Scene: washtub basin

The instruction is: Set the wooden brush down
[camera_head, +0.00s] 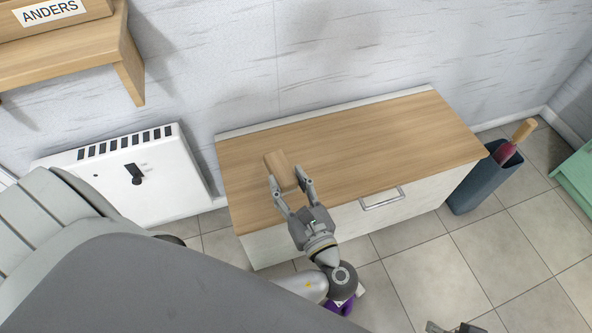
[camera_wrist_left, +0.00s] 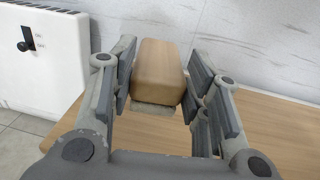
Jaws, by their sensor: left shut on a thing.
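The wooden brush (camera_head: 278,165) is a light brown block over the left part of the wooden cabinet top (camera_head: 380,130). My left gripper (camera_head: 286,183) is shut on it, one finger on each side. In the left wrist view the brush (camera_wrist_left: 158,70) sits between the finger pads of the left gripper (camera_wrist_left: 158,90), with a grey layer under its wooden body. I cannot tell whether its underside touches the cabinet top. A grey part at the bottom edge of the head view looks like my right gripper (camera_head: 455,327); its fingers are mostly cut off.
The cabinet top is otherwise bare, with free room to the right. A drawer handle (camera_head: 382,198) is on its front. A white heater (camera_head: 130,175) stands left, a blue bin (camera_head: 482,180) with an umbrella-like item right. A wooden shelf (camera_head: 70,48) hangs upper left.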

